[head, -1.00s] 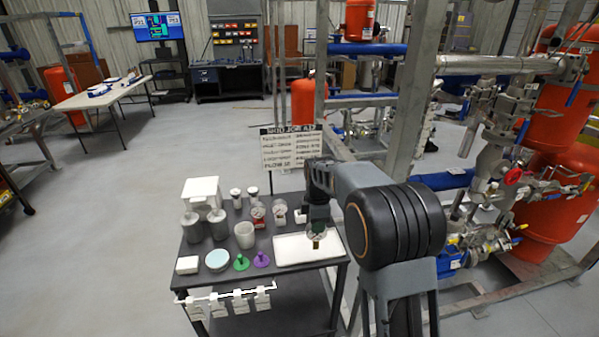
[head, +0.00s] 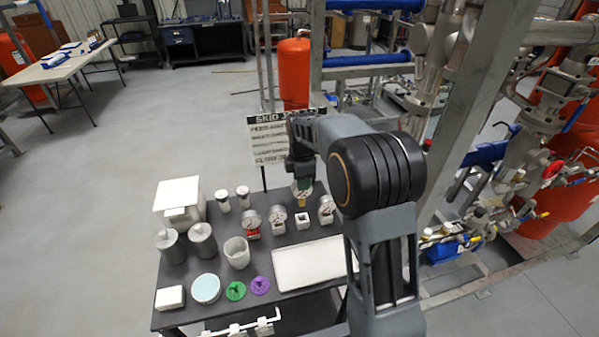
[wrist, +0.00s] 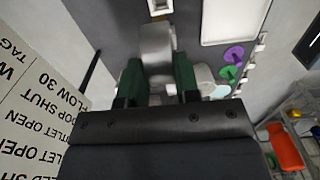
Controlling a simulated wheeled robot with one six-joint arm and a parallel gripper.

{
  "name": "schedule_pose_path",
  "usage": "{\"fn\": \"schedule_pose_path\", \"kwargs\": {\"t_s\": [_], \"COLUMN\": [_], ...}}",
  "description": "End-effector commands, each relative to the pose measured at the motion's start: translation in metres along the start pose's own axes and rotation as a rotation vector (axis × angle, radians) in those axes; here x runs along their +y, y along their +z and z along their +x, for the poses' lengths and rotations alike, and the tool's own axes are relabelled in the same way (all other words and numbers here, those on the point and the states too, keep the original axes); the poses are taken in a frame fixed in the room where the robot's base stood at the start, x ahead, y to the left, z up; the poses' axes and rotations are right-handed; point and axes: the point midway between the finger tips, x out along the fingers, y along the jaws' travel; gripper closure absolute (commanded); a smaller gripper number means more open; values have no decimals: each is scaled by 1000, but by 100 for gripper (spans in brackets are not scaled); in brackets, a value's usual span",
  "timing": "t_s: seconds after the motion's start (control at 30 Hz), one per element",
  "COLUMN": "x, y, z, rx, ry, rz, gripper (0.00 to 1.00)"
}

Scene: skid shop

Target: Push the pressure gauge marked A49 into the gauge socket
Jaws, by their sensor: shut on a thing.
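My gripper (head: 303,186) is shut on a pressure gauge (head: 302,202); its brass stem points down below the fingers in the head view. In the wrist view the green fingers of my gripper (wrist: 158,80) close on the grey gauge body (wrist: 156,42). No A49 marking is readable. A white square block with a dark hole, which looks like the gauge socket (head: 303,221), stands on the dark table just below the stem. In the wrist view a white block (wrist: 160,6), probably the same one, shows beyond the gauge. Stem and block look apart.
Other gauges stand on blocks at the left (head: 251,226) and right (head: 326,212) of the socket. A white tray (head: 312,266) lies in front. Grey cups, a green piece (head: 236,290) and a purple piece (head: 260,285) are left. A sign (head: 268,142) stands behind.

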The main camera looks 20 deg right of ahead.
Motion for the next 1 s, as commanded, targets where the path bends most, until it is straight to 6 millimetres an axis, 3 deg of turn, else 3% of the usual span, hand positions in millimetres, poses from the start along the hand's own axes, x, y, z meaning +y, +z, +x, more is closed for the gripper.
{"fn": "schedule_pose_path", "kwargs": {"t_s": [0.63, 1.0], "x": [0, 0], "y": [3, 2], "z": [49, 55], "rx": [0, 0], "ry": [0, 1], "rz": [5, 3], "gripper": [84, 84]}}
